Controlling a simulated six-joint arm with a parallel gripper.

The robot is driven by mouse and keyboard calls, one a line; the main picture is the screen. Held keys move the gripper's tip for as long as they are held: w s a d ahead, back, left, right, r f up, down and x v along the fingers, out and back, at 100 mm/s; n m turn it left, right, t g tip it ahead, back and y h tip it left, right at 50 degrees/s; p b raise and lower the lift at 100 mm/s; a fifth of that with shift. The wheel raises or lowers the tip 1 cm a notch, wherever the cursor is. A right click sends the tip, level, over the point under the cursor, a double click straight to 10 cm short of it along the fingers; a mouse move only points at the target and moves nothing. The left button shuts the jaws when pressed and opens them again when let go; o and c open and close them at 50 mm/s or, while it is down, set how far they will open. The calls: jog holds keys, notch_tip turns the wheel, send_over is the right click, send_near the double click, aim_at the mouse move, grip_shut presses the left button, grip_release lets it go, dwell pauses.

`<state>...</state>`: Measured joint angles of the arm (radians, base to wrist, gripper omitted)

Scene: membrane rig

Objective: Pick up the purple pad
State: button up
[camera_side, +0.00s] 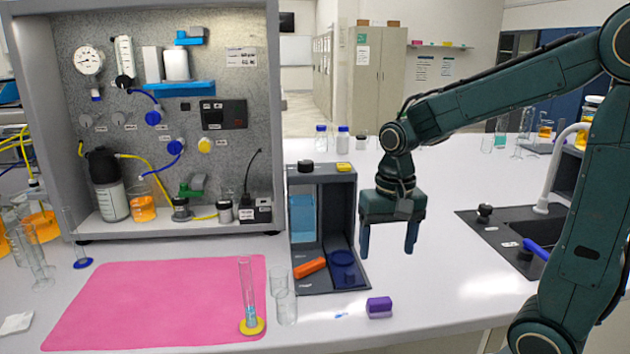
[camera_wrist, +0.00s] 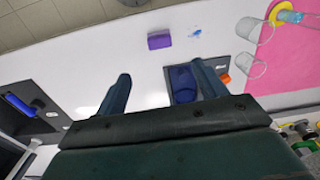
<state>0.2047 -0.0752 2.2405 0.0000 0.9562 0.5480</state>
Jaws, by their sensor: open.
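The purple pad (camera_side: 379,307) is a small block lying on the white bench near its front edge, right of the dark open-fronted box. In the wrist view the purple pad (camera_wrist: 159,41) lies beyond the fingertips, roughly between their lines. My gripper (camera_side: 388,250) is open and empty. It points down above the bench, higher than the pad and behind it, and is not touching it.
The dark box (camera_side: 345,215) holds an orange piece (camera_side: 310,267) and a blue round part (camera_side: 344,258). A sink (camera_side: 515,240) lies right. Bench around the pad is mostly clear.

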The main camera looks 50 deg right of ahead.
jog(key=shift+w+d+f, duration=0.2)
jog(key=shift+f, duration=0.05)
send_over(380, 300)
jog(key=shift+f, duration=4.3)
jog(key=shift+f, duration=0.15)
jog(key=shift+f, duration=2.45)
jog(key=c, duration=1.1)
